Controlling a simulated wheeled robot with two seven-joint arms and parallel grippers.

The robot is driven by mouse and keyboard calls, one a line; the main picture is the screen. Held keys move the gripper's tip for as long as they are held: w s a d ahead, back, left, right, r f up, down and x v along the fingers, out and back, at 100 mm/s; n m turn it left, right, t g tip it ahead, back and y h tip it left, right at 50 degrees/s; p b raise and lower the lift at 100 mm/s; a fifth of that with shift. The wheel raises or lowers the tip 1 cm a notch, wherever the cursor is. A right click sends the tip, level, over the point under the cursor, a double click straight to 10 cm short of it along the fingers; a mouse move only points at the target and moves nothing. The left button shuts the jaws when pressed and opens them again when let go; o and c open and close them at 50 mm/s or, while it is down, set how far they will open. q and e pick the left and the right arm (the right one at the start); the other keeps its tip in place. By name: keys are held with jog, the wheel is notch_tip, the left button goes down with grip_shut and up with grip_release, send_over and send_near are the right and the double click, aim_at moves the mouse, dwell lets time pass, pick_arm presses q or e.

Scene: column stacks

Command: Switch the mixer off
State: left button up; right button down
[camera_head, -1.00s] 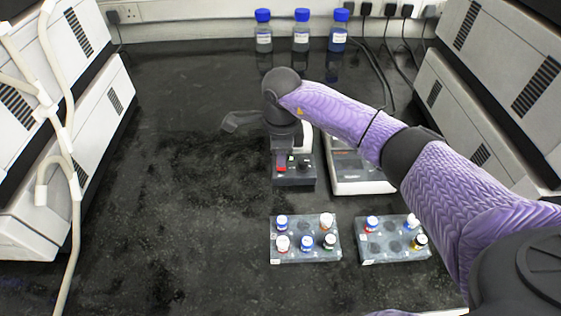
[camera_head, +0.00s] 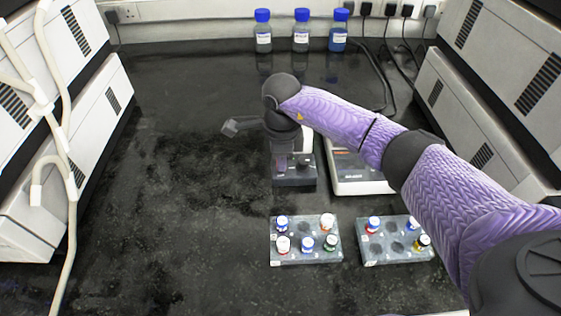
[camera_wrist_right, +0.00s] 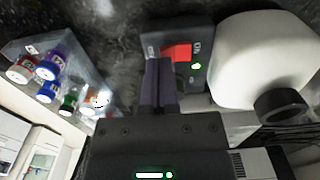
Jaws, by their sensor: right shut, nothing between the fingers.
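The mixer (camera_head: 296,181) is a dark box on the black bench, partly hidden behind my right arm in the head view. In the right wrist view its front panel has a red rocker switch (camera_wrist_right: 177,52) and a lit green light (camera_wrist_right: 196,66). A white rounded part with a dark round cap (camera_wrist_right: 265,62) stands beside the panel. My right gripper (camera_wrist_right: 160,70) is shut and empty, its fingertips right at the edge of the red switch. Whether they touch it I cannot tell. In the head view the gripper (camera_head: 282,160) covers the switch. My left gripper is not in view.
Two grey racks (camera_head: 276,262) (camera_head: 370,262) with capped vials stand in front of the mixer. A white device (camera_head: 360,182) is close on its right. Blue-capped bottles (camera_head: 301,38) stand at the back. The bench left of the mixer is clear.

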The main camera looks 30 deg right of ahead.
jog(key=shift+f, duration=0.3)
notch_tip(320, 180, up, 5)
jog(key=p, duration=0.3)
jog(key=shift+r, duration=0.15)
dwell(0.5)
